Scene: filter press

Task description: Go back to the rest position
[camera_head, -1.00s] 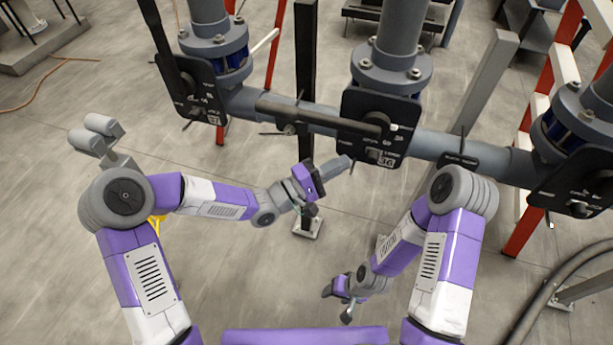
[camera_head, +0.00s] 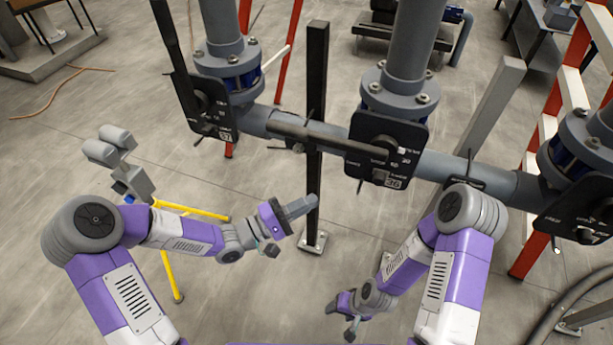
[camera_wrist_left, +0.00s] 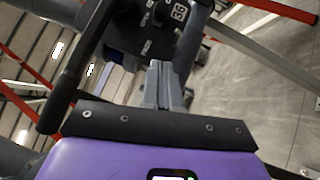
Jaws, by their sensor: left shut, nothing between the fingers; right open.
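My left gripper (camera_head: 300,207) is shut and empty. In the head view it hangs in front of and below the pipe, apart from it, with the dark post behind its tip. In the left wrist view its closed fingers (camera_wrist_left: 163,85) point toward the valve plate marked 36 (camera_wrist_left: 180,12). My right gripper (camera_head: 341,318) is low in the head view, open and empty, small and partly turned away, pointing down over the floor.
A grey horizontal pipe (camera_head: 445,158) crosses ahead with several valves. The middle valve plate (camera_head: 380,150) and left valve plate (camera_head: 207,113) carry dark lever handles. A dark post (camera_head: 315,120) and red-white frame (camera_head: 548,130) stand nearby. A yellow stand (camera_head: 190,209) is behind my left arm. Open floor lies between.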

